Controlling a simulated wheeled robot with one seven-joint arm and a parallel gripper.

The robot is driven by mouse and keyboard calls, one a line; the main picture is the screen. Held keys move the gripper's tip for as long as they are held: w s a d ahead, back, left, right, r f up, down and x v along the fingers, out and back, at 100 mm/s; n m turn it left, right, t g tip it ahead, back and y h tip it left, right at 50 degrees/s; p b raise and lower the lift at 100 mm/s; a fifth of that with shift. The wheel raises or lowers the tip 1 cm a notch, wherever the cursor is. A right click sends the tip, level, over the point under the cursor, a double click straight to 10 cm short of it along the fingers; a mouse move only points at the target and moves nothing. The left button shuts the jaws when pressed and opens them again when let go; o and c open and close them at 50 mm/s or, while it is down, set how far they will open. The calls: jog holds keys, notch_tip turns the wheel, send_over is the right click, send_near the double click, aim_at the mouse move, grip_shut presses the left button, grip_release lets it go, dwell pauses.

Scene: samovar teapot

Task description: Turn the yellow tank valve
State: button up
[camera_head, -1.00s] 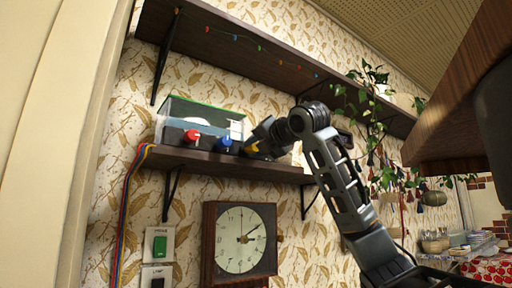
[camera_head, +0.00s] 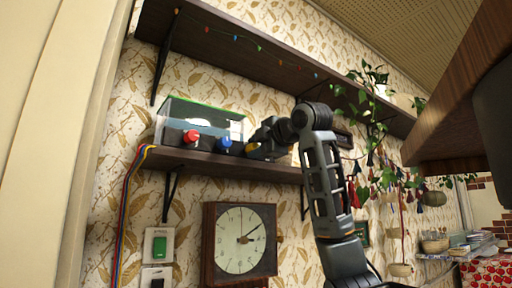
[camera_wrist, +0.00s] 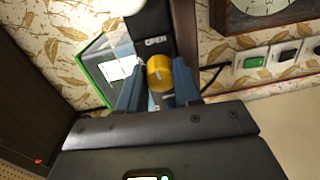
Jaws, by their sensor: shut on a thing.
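The yellow valve (camera_wrist: 160,73) is a round knob between my gripper's two fingers in the wrist view. My gripper (camera_wrist: 158,86) is shut on it. A dark panel (camera_wrist: 155,28) beside the knob carries the word OPEN. In the head view my gripper (camera_head: 256,148) is at the right of the tank, and only a bit of yellow shows there. The glass tank (camera_head: 208,114) with a green rim stands on the lower shelf. A red valve (camera_head: 191,137) and a blue valve (camera_head: 224,145) sit on its front, left of my gripper.
The lower shelf (camera_head: 235,166) runs under the tank, with a wall clock (camera_head: 240,244) and a green switch (camera_head: 159,245) below. An upper shelf (camera_head: 235,52) with string lights is above. Hanging plants (camera_head: 372,100) are close behind my arm at the right.

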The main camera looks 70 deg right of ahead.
jog(key=shift+f+m, duration=0.1)
jog(key=shift+m, duration=0.5)
jog(key=o, duration=1)
jog(key=shift+o, duration=0.2)
jog(key=shift+s, duration=0.1)
jog(key=b+v, duration=0.2)
jog(key=v, duration=0.5)
jog(key=shift+s+a, duration=0.15)
jog(key=shift+s, duration=0.2)
